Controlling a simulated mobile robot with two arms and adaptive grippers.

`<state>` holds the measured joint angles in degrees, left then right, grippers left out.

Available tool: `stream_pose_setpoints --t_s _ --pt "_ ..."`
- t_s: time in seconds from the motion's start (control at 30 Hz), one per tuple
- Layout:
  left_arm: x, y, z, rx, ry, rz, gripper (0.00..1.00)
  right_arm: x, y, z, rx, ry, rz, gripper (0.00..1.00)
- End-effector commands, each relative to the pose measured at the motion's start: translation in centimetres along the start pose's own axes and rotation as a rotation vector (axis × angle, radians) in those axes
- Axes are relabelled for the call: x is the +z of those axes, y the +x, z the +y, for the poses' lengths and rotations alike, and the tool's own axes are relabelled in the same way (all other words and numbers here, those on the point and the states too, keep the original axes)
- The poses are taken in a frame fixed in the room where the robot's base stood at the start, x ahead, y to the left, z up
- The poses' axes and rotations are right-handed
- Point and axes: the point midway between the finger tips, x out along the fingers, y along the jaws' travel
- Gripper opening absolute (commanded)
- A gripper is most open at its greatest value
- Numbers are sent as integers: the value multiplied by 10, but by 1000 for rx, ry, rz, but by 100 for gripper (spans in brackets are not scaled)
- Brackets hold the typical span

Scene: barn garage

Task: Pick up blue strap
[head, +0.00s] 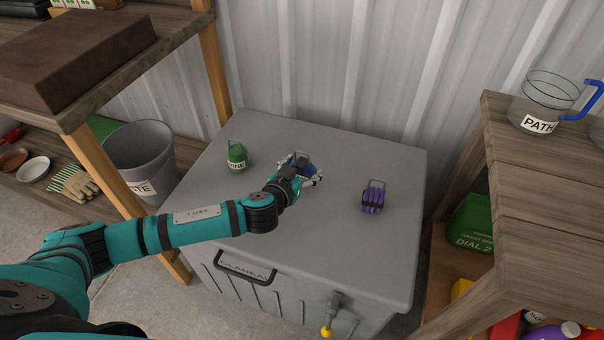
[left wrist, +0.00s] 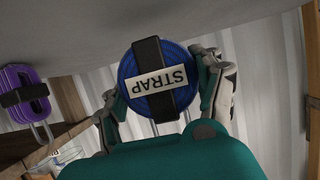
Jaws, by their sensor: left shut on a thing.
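The blue strap (left wrist: 142,98) is a round blue coil with a black band and a white label reading STRAP, seen in the left wrist view. In the head view the blue strap (head: 308,170) shows only in part behind my wrist. My left gripper (head: 309,178) is at the top of the grey chest, its fingers shut on the strap's two sides. The left gripper (left wrist: 162,94) shows a finger on each side of the coil. I cannot tell whether the strap is clear of the lid. My right gripper is in neither view.
The grey chest (head: 330,240) also bears a green labelled object (head: 237,156) at left and a purple strap (head: 373,198) at right. Wooden shelves (head: 540,230) flank it, with a glass jug (head: 541,108) at right. A grey bucket (head: 145,155) stands at left. Corrugated wall lies behind.

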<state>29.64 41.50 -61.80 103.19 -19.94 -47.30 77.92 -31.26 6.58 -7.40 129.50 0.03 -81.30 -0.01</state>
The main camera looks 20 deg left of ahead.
Motion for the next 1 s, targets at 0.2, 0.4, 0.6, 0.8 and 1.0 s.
stream_pose_setpoints --t_s 0.2,0.4,0.6,0.8,1.0 --pt "8 -41 16 4 -3 -4 30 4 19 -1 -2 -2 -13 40" --pt "23 -89 35 4 -3 -5 30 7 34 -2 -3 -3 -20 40" --pt "33 -126 48 1 -3 -1 30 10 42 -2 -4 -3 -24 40" --pt "38 -143 55 1 -2 1 30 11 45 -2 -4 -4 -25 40" --pt "38 -146 56 0 0 3 30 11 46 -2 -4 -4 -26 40"
